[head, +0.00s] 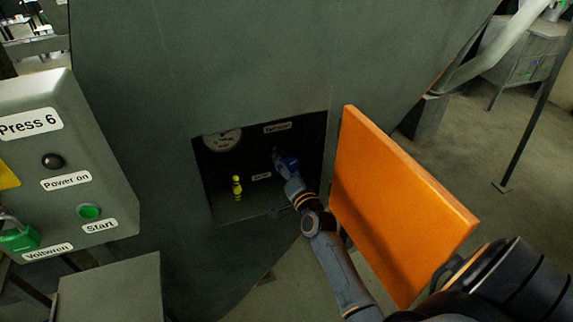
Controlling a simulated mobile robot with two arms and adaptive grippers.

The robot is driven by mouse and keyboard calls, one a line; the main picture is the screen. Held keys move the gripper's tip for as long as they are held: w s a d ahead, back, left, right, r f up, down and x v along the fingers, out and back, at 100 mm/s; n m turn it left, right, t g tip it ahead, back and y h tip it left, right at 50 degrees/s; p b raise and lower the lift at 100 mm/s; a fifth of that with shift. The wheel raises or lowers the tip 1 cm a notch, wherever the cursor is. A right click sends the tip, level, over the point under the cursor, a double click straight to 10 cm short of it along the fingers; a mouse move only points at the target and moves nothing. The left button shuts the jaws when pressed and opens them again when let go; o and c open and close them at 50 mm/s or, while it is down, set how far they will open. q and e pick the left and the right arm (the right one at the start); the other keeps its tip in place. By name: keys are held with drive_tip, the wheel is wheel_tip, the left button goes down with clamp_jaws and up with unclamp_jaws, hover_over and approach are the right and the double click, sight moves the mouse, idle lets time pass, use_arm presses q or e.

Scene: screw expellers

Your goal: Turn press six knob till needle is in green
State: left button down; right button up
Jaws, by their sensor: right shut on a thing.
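The Press 6 cabinet has an open square recess (240,209) in its dark green-grey wall. A round white gauge (222,138) sits at the recess's upper left, its top cut off by the opening's edge. Its needle and any green zone are too small to read. The gripper partly hides the knob, and the fingers are hard to make out. My left gripper is not in view.
An orange door (395,205) stands open right of the recess, close beside my right arm. A small yellow item (237,187) stands inside the recess, left of my gripper. The Press 6 control box (70,160) with buttons is at left. Open floor (500,215) lies at right.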

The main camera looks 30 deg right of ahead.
drive_tip(key=shift+m, duration=0.5)
drive_tip(key=o, duration=1.2)
drive_tip(key=shift+c, duration=0.2)
drive_tip(key=v, duration=1.2)
